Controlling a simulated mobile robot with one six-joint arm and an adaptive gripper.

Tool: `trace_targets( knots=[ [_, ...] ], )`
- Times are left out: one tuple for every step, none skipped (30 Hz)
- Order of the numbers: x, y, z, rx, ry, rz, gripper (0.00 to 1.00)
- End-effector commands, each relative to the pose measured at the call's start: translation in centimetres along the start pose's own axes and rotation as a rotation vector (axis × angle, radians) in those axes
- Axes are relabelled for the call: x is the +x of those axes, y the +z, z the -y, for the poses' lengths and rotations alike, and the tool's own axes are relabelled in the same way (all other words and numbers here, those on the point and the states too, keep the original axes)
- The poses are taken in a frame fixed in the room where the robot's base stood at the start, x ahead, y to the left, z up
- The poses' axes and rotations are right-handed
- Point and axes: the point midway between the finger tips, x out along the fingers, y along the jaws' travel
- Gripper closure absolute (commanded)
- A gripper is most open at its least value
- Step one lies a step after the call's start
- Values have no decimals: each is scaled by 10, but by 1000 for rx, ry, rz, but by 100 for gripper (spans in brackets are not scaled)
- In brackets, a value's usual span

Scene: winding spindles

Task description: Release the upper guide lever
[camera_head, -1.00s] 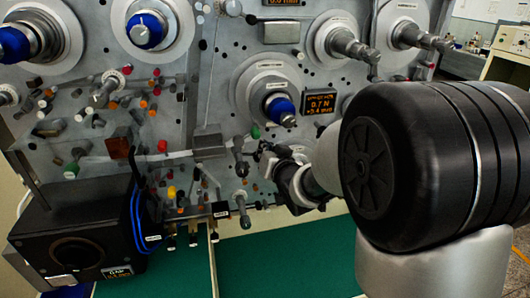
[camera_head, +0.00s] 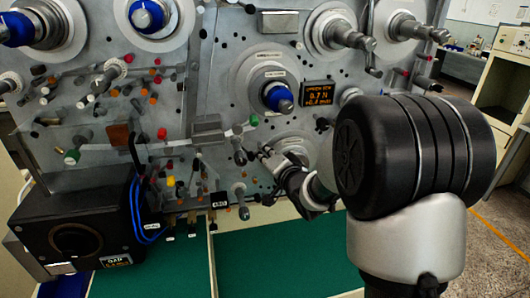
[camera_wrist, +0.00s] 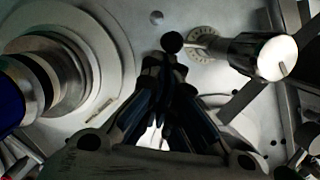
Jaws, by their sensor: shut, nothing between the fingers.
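A small black ball knob (camera_wrist: 171,42) on a thin rod shows in the wrist view, directly beyond my fingertips; I take it to be the upper guide lever. Its rod runs right to a round marked plate (camera_wrist: 203,43) beside a metal roller (camera_wrist: 262,56). My gripper (camera_wrist: 163,75) is shut, its dark fingertips just below the knob in the picture. I cannot tell whether they touch it. In the head view my gripper (camera_head: 268,160) is close to the panel, right of the guide roller (camera_head: 239,152); the knob is not distinguishable there.
A blue-capped spindle (camera_head: 278,97) stands above my gripper, its flange at left in the wrist view (camera_wrist: 110,50). A small display (camera_head: 317,93) is right of it. A black box (camera_head: 75,232) with blue cables stands lower left. Green surface (camera_head: 280,262) below is clear.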

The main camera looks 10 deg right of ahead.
Motion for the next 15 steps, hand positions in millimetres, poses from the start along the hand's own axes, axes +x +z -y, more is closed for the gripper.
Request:
trace_targets(
  knots=[
    [1,4,-5,40,-9,1,100],
    [1,6,-6,64,-15,1,100],
    [2,8,-7,96,-23,1,100],
    [2,9,-8,117,-28,1,100],
    [2,11,-9,139,-34,1,100],
    [3,12,-10,167,-41,1,100],
    [3,14,-10,186,-46,1,100],
    [4,15,-11,204,-50,1,100],
    [4,16,-12,228,-56,1,100],
    [4,17,-12,241,-60,1,100],
    [4,18,-11,237,-60,1,100],
    [4,19,-12,235,-59,1,100],
    [5,20,-12,234,-59,0,100],
    [5,20,-12,234,-59,0,100],
    [5,21,-13,234,-59,0,100]
  ],
)
